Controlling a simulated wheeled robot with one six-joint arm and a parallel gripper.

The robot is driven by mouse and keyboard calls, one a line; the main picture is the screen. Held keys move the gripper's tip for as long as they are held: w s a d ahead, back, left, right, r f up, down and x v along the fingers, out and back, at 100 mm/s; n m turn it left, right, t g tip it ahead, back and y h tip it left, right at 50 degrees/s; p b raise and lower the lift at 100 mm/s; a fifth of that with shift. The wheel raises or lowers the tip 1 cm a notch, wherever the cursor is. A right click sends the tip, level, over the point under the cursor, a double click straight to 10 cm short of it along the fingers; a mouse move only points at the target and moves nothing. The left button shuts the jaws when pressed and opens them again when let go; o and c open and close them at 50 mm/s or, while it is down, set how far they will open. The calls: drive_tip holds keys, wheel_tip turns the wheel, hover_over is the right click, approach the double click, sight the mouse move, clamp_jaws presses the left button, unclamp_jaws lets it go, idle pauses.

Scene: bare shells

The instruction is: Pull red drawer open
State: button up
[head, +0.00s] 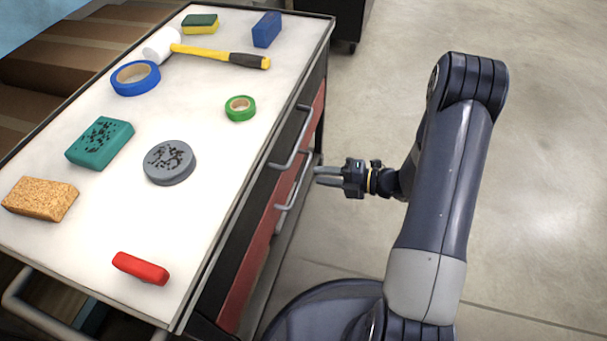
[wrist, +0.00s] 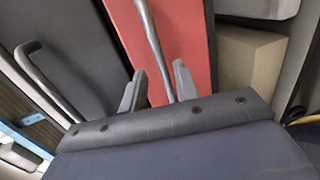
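The red drawer (head: 246,278) is the lower front on the side of the cart, with a grey bar handle (head: 293,190). It looks shut. In the wrist view the red front (wrist: 187,45) fills the top middle, and its handle (wrist: 153,38) runs down between my finger tips. My gripper (head: 318,175) is at the far part of that handle, its fingers pointing left at the drawer. In the wrist view the fingers of my gripper (wrist: 157,88) stand apart, one on each side of the bar. Whether either finger touches the bar cannot be told.
A dark drawer (wrist: 70,45) with its own grey handle (head: 291,140) lies above the red one. The concrete floor (head: 540,190) to the right is clear.

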sight(303, 172)
drive_tip(key=b+x, duration=0.1)
drive_tip(key=x, duration=0.5)
drive_tip(key=shift+a+b, duration=0.1)
drive_tip(key=shift+b, duration=0.2)
drive_tip(key=shift+c, duration=0.5)
clamp_jaws()
